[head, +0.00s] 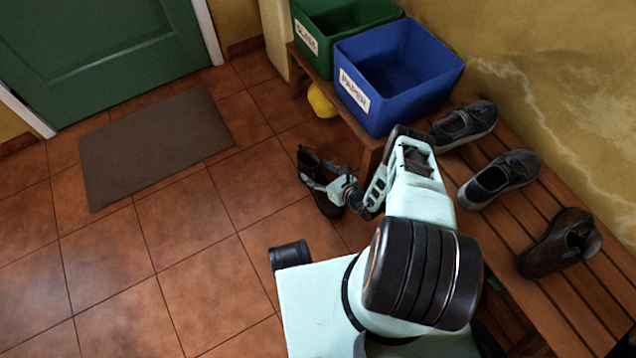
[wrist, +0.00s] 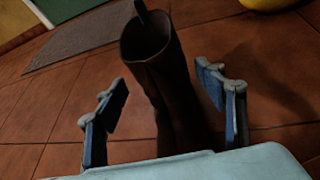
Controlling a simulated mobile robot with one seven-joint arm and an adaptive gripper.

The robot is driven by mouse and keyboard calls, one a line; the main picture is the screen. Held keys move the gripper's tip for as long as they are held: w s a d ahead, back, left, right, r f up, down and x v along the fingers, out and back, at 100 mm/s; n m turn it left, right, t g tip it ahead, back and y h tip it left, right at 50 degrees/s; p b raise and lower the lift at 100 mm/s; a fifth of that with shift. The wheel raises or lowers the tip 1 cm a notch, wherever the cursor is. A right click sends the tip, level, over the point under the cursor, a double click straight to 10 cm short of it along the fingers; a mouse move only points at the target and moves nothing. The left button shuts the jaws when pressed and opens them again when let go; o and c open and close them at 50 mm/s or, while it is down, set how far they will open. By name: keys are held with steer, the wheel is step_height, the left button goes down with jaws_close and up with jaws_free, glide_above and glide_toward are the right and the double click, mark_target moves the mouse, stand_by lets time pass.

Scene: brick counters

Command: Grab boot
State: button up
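A dark brown boot (wrist: 170,85) stands on the tiled floor, its open top toward the upper part of the wrist view. In the head view the same boot (head: 307,158) is partly hidden by my gripper. My gripper (wrist: 163,100) is open, with one finger on each side of the boot's shaft. A clear gap shows on the left; the right finger looks closer, and I cannot tell whether it touches. In the head view my gripper (head: 318,184) is low beside the bench. Another brown boot (head: 560,243) sits on the bench at the right.
The slatted wooden bench (head: 520,215) also holds two dark shoes (head: 498,178) (head: 465,124), a blue PAPER bin (head: 395,75) and a green bin (head: 340,22). A yellow object (head: 321,101) lies under it. A brown mat (head: 155,145) lies before the green door. The floor at left is free.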

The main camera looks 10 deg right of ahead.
jaws_close()
steer(key=shift+w+r, duration=0.1)
steer(key=shift+r, duration=0.05)
stand_by(0.4)
